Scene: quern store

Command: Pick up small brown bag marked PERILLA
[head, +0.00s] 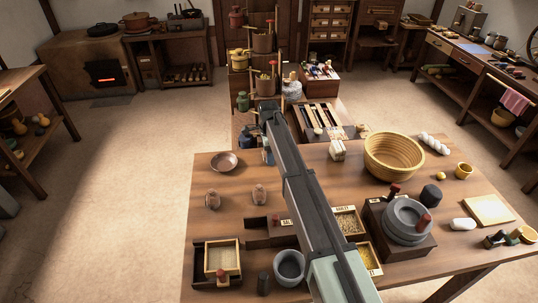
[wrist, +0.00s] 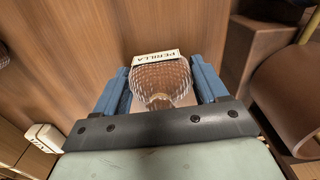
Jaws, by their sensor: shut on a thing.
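The small brown bag (wrist: 160,82) has a dimpled, net-like surface. Its white label (wrist: 155,57) reads PERILLA, upside down in the wrist view. My gripper (wrist: 159,70) is shut on the bag, with one blue finger at each side of it. Brown wood lies behind the bag; I cannot tell how far away it is. In the head view my arm reaches over the table, and the blue of my gripper (head: 267,156) shows near the table's far edge. The arm hides the bag there.
Open boxes line the front. Tiered pots (head: 264,42) stand beyond the table.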

